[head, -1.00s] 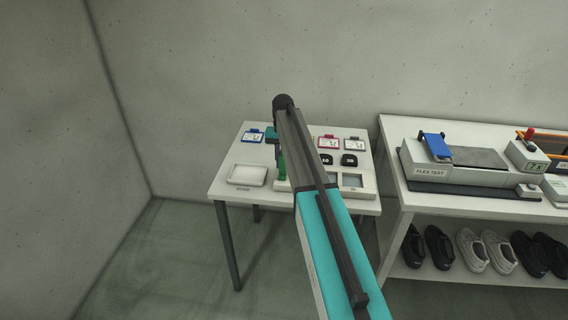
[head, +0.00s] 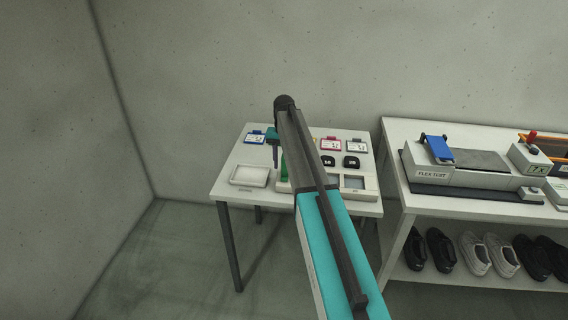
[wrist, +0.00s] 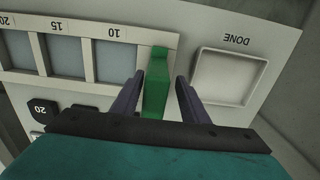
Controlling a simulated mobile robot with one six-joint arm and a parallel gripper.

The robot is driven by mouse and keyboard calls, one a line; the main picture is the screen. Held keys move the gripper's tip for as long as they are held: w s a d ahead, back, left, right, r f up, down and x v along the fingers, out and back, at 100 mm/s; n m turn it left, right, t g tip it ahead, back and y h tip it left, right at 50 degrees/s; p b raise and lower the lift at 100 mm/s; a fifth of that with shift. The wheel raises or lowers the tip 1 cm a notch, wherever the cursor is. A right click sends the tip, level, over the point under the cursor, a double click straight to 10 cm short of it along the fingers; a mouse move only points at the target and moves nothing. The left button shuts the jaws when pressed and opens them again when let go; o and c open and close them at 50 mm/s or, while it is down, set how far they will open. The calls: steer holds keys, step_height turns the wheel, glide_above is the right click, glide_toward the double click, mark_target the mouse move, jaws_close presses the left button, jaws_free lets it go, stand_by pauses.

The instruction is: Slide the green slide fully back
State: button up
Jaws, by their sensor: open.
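The green slide (wrist: 157,85) stands between the two fingers of my gripper (wrist: 158,98) in the wrist view. The fingers are open, one on each side, with a small gap to the slide. The slide sits at the end of the pale gauge base (wrist: 80,88), beside the window marked 10. In the head view the slide (head: 284,166) is partly hidden behind my arm, and my gripper (head: 275,152) is small and hangs over the small table near it.
A shallow white tray marked DONE (wrist: 226,78) lies right of the slide in the wrist view. Black number tags (head: 350,162) and coloured cards (head: 330,144) lie on the small table (head: 224,178). A bench with a flex tester (head: 455,160) stands to the right.

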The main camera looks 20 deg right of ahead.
step_height(320, 180, up, 14)
steer(key=b, duration=0.3)
steer(key=shift+f, duration=0.15)
stand_by(0.4)
